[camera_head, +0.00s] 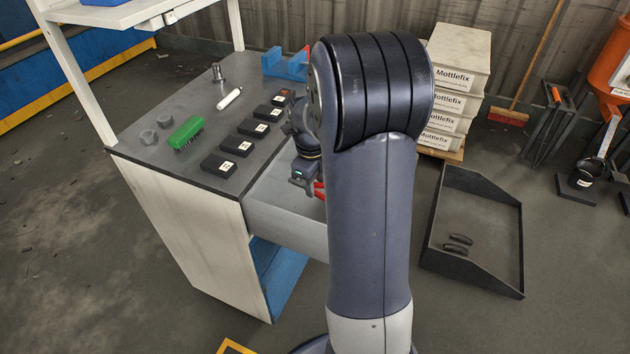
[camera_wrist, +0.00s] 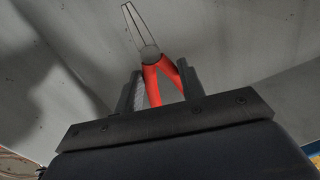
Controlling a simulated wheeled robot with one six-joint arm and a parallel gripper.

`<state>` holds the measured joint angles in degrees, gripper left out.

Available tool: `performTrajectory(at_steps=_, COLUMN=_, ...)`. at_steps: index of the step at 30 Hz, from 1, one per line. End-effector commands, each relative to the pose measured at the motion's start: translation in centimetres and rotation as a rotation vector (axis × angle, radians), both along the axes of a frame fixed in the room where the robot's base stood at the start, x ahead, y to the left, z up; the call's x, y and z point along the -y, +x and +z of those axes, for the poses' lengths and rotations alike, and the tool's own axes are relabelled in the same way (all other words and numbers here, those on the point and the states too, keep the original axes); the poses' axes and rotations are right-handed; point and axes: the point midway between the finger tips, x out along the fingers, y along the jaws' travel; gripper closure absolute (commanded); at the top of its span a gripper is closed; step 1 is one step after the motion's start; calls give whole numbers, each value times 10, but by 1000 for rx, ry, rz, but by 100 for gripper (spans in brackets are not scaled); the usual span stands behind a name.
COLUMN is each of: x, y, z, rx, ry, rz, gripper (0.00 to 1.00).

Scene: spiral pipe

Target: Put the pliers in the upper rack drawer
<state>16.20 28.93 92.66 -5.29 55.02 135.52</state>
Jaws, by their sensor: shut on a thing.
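The pliers (camera_wrist: 155,68) have red handles and grey metal jaws. In the wrist view my gripper (camera_wrist: 162,84) is shut on the red handles, and the jaws point away from it. In the head view a bit of the red handles (camera_head: 319,190) shows beside my wrist; my arm hides the rest and most of the gripper. The upper drawer (camera_head: 285,228) of the rack is pulled open, and the pliers are over or inside its opening. Grey drawer surfaces fill the wrist view behind the pliers. I cannot tell whether the pliers touch the drawer floor.
The rack top (camera_head: 190,172) carries several black boxes (camera_head: 236,146), a green brush (camera_head: 186,132), a white marker (camera_head: 229,98) and a blue holder (camera_head: 285,64). A black tray (camera_head: 480,205) lies on the floor at right, near stacked Mottlefix boxes (camera_head: 455,85).

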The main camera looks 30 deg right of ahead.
Motion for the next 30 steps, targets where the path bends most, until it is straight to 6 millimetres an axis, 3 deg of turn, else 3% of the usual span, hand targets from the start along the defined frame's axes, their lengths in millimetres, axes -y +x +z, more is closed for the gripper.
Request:
performTrajectory(at_steps=17, x=0, y=0, z=-11, rx=1, ry=0, rz=0, gripper=100)
performTrajectory(at_steps=18, x=0, y=0, z=-11, rx=0, ry=0, rz=0, gripper=61)
performTrajectory(at_steps=26, x=0, y=0, z=-11, rx=0, ry=0, rz=0, gripper=40)
performTrajectory(at_steps=30, x=0, y=0, z=-11, rx=0, ry=0, rz=0, gripper=40)
